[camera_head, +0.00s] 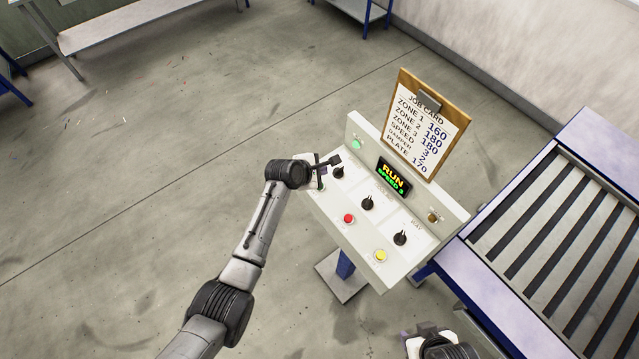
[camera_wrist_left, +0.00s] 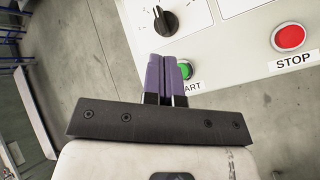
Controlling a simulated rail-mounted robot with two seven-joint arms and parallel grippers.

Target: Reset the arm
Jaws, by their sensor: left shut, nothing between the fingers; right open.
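My left gripper (camera_head: 322,167) is at the left end of the control panel (camera_head: 385,218). In the left wrist view its purple fingers (camera_wrist_left: 168,77) are shut and empty, in front of the green START button (camera_wrist_left: 184,70) and partly covering it. I cannot tell whether they touch it. A black knob (camera_wrist_left: 165,21) is just above the fingers, and the red STOP button (camera_wrist_left: 290,38) is to the right. My right gripper (camera_head: 428,332) shows partly at the bottom edge of the head view.
The panel's display (camera_head: 393,178) reads RUN, SPEED 3. A green lamp (camera_head: 356,144) looks lit. A yellow button (camera_head: 381,256) sits at the panel's lower right. A job card (camera_head: 423,125) stands behind. A slatted conveyor (camera_head: 560,235) is at right. Open floor lies left.

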